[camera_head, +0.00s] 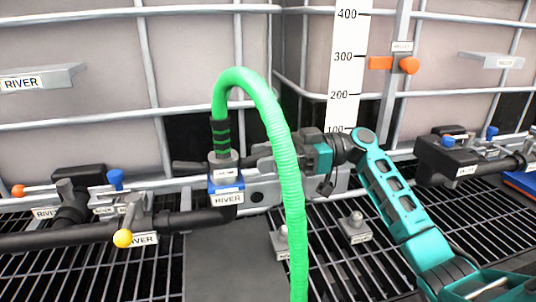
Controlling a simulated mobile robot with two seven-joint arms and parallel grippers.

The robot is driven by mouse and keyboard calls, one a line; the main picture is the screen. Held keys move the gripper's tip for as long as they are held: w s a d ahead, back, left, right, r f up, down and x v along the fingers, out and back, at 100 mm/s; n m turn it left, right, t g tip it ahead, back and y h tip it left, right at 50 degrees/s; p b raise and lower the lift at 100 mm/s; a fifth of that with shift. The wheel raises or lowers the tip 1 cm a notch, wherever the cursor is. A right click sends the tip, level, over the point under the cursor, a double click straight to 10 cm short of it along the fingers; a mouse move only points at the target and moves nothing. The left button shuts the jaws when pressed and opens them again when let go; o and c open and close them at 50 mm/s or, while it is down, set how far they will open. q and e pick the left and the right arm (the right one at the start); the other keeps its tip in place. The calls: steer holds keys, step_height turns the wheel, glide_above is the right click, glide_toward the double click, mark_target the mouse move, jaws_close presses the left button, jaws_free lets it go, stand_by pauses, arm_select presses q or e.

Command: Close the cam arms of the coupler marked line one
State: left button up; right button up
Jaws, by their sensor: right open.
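A grey coupler (223,161) joins the lower end of a green hose (273,120) to a blue-and-grey fitting (226,184) labelled RIVER. A dark cam arm (188,166) sticks out to the coupler's left, roughly level. The right cam arm is hard to make out against the dark gripper parts. I cannot read a line one mark. My right gripper (262,156) is open, just right of the coupler and pointing left. The hose crosses in front of it and hides part of its fingers, so contact cannot be told. My left gripper is out of view.
Another valve block (446,157) stands at right. Small labelled fittings (354,228) sit on the dark grating. Caged tanks (70,100) close off the back, with a level scale (345,75).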

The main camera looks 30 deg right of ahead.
steer(key=shift+a, duration=0.2)
jaws_close()
stand_by(0.4)
